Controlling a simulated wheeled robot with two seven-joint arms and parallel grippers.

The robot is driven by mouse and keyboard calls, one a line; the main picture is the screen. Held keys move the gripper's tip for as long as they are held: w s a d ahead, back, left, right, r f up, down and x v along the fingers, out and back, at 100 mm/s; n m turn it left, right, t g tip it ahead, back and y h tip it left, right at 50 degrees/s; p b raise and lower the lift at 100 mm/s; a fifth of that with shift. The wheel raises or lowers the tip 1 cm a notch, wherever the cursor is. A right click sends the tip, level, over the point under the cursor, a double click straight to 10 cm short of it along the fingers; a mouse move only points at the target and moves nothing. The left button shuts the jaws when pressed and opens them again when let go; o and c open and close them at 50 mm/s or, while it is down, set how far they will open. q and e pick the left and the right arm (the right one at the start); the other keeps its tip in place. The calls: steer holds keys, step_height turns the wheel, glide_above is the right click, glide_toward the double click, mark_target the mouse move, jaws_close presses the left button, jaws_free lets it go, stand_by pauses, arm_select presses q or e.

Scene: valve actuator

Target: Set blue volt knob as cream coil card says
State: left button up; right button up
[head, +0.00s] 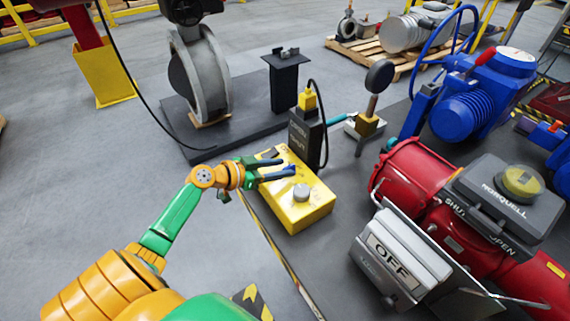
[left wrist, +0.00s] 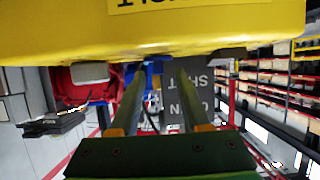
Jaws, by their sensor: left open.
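The yellow box (head: 312,215) stands near the middle of the head view, with a round grey knob (head: 301,192) on top. A small blue piece (head: 289,168), probably the blue volt knob, shows at the fingertips of my left gripper (head: 285,165). The gripper is open, its two dark fingers reaching in from the left over the box top. In the left wrist view the yellow box (left wrist: 210,28) fills the top, and a blue piece (left wrist: 154,68) shows between the fingers (left wrist: 168,75). I cannot tell whether they touch it. No cream coil card can be made out. My right gripper is not in view.
A dark box with a yellow plug (head: 306,135) stands right behind the yellow box. A red actuator with an OFF plate (head: 392,262) is at right, and a blue actuator (head: 470,110) behind it. A grey valve disc (head: 198,75) stands behind left. Floor at left is clear.

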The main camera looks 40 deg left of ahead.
arm_select(q)
steer(key=shift+w+d+f, duration=0.25)
steer(key=shift+w+d, duration=0.05)
steer(key=shift+w, duration=0.15)
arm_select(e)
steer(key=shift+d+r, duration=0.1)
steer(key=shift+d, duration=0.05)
arm_select(q)
jaws_close()
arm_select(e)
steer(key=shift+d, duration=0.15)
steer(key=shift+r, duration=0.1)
